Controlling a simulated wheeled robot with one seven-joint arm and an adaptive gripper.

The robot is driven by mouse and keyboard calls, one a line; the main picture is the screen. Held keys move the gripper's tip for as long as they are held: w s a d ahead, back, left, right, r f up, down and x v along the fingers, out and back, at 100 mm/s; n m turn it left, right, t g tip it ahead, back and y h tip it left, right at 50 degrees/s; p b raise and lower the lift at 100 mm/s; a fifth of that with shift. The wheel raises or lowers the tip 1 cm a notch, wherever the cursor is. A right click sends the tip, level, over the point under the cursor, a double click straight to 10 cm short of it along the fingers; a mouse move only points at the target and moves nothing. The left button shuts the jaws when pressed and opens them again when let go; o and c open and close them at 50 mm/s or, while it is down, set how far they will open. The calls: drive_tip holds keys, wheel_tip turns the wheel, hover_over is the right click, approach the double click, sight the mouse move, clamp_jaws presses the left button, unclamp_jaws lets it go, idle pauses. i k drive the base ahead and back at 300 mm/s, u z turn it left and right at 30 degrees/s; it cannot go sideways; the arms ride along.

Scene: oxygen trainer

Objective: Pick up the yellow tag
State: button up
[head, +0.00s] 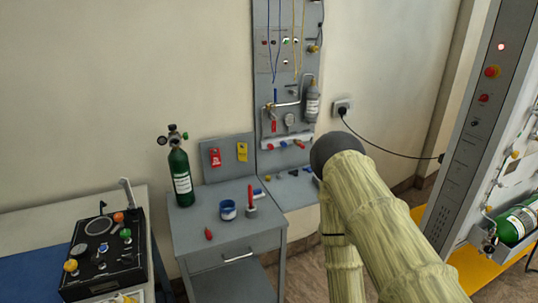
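A yellow tag (242,152) hangs on a small grey panel (228,141) behind the grey cabinet, to the right of a red tag (215,158). Nothing covers the yellow tag in the head view. My arm reaches in from the lower right with a dark rounded joint at its top, to the right of the cabinet. I cannot make out my gripper or its fingers in this view.
On the grey cabinet (189,231) stand a green cylinder (181,178), a blue-and-white pot (228,210) and a red-handled tool (251,199). A tall grey wall board (265,91) stands right of the tags. A black control box (108,264) sits at lower left.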

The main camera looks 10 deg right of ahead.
sight(242, 152)
drive_tip(key=z, duration=1.65)
drive_tip(key=i, duration=1.6)
drive_tip(key=u, duration=2.15)
